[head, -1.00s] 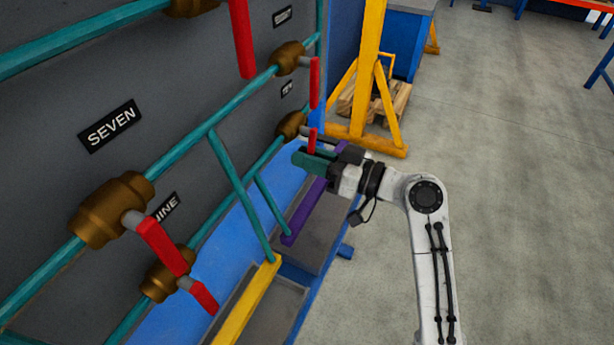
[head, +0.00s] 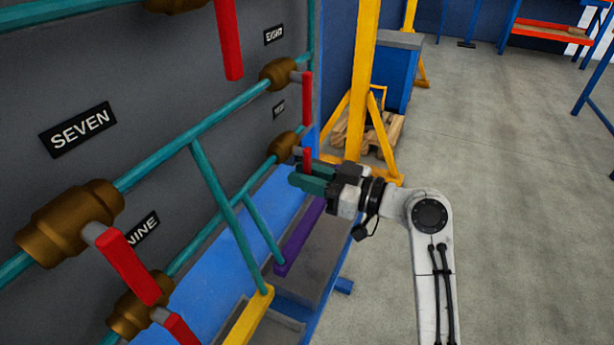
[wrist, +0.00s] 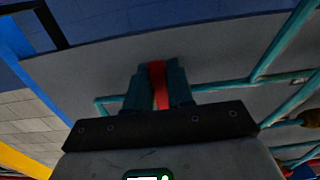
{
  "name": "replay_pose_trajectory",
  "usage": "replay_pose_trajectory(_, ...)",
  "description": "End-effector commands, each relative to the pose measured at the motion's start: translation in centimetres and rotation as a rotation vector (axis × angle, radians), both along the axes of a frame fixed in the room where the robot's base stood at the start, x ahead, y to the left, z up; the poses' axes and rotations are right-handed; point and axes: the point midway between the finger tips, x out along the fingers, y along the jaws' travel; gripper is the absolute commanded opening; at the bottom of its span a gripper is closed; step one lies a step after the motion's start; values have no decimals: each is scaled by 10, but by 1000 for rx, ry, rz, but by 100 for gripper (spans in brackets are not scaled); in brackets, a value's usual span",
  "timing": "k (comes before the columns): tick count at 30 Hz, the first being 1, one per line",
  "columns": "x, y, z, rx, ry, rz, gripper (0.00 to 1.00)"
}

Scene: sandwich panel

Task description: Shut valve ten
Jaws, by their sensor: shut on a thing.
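Valve ten is a brass body (head: 283,147) on the lower teal pipe, under a small dark label (head: 279,109) whose text is hard to read here. Its red handle (head: 307,157) hangs down from the stem, and its lower end is hidden by my gripper (head: 305,180). The teal fingers are shut on this handle. In the wrist view the red handle (wrist: 158,84) stands between the two fingers of my gripper (wrist: 159,88).
Valve eight (head: 279,74) is just above, its red handle pointing down. Valve seven (head: 70,222) and valve nine (head: 138,305) are to the left with slanted handles. A purple bar (head: 300,238) and a yellow bar (head: 248,318) lie below. Open floor (head: 500,200) is at right.

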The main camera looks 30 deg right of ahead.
Motion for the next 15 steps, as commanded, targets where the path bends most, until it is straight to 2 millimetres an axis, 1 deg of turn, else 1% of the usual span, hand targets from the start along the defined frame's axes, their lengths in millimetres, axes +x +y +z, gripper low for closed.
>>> replay_pose_trajectory(2,1,-1,0,-4,-1,-4,0)
replay_pose_trajectory(3,1,-1,0,-4,-2,-4,26)
replay_pose_trajectory(8,0,-1,0,-3,-1,-3,41)
replay_pose_trajectory(9,0,-1,0,-2,-1,-3,43)
replay_pose_trajectory(15,0,-1,0,-1,-1,-2,43)
